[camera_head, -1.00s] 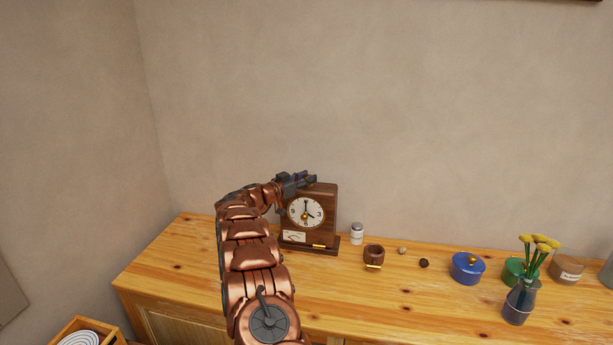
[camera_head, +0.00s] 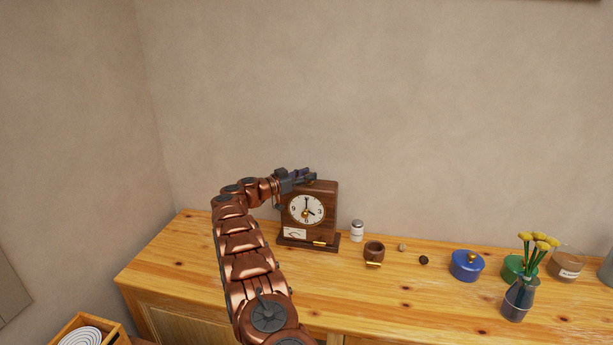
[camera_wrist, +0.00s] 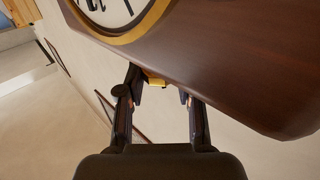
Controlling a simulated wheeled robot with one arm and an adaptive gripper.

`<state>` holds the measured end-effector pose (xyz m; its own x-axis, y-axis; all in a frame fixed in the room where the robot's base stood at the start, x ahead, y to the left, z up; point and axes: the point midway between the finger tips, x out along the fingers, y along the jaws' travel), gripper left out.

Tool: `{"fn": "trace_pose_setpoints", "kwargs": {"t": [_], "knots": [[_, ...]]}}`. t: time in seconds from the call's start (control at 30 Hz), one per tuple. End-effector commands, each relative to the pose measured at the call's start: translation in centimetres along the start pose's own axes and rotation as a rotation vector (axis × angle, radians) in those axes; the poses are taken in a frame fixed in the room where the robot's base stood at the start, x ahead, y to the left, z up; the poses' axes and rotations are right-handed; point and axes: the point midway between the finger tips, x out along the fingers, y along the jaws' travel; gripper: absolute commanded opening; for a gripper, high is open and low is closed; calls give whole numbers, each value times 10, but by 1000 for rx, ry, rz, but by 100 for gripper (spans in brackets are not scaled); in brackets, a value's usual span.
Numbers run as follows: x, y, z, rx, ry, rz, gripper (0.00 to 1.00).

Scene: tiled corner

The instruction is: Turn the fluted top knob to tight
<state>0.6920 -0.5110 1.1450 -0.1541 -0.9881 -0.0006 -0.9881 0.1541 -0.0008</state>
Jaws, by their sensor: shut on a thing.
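The wooden clock (camera_head: 324,225) stands upright at the back left of the wooden counter, with a white dial and a small white gauge card (camera_head: 294,233) low on its front. My gripper (camera_head: 309,177) is at the top of the clock, reaching in from the left. In the wrist view, my gripper (camera_wrist: 160,84) is shut on the brass top knob (camera_wrist: 154,80), which shows as a small yellow piece between the fingertips. Its fluting and turn angle cannot be made out. The clock's dark wood case (camera_wrist: 225,60) and gold-rimmed dial (camera_wrist: 115,14) fill the upper wrist view.
A wooden crate (camera_head: 63,331) is at lower left. The wall above is clear.

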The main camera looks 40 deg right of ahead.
Motion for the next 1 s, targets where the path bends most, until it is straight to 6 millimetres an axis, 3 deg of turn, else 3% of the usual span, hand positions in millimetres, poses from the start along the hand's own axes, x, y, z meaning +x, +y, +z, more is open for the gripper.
{"fn": "trace_pose_setpoints", "kwargs": {"t": [0.33,0.37,0.6,1.0], "knots": [[-2,-2,-2,1,3,-6,1],[-2,-2,-2,1,3,-6,37],[-1,-1,-2,0,2,-2,61],[-5,-1,-1,0,1,-2,61]]}}
